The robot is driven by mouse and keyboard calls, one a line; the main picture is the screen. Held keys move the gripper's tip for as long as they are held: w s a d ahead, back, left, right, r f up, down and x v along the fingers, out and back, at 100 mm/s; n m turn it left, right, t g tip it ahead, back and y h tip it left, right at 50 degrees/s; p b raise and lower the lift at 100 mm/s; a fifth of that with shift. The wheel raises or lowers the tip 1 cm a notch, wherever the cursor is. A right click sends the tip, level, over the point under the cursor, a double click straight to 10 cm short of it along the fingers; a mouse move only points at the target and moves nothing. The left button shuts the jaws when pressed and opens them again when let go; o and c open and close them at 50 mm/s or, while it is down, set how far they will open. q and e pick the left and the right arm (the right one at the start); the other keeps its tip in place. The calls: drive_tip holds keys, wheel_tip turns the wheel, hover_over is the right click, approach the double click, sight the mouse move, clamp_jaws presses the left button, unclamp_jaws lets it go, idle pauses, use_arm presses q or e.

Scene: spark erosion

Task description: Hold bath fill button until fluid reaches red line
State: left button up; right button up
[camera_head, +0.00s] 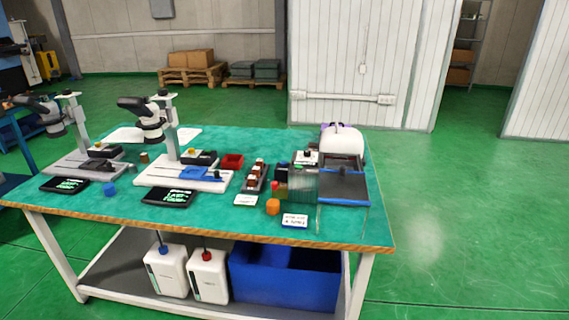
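A small machine with a white rounded head (342,143) stands at the right end of the green-topped table. In front of it is a dark plate with a blue front edge (343,200), with thin clear edges around it that look like a see-through tank. A green ribbed block (303,184) is at its left side. A small red part (281,188) is left of that block; I cannot tell if it is a button. The fluid level, a red line and the fill button are too small to make out. Neither of my grippers is in view.
Two microscopes (149,122) (45,112) stand on the table (215,215) at left, with small black displays in front. An orange cylinder (273,207) and a white card (295,221) are near the front edge. A blue bin (285,275) is below. Floor at right is clear.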

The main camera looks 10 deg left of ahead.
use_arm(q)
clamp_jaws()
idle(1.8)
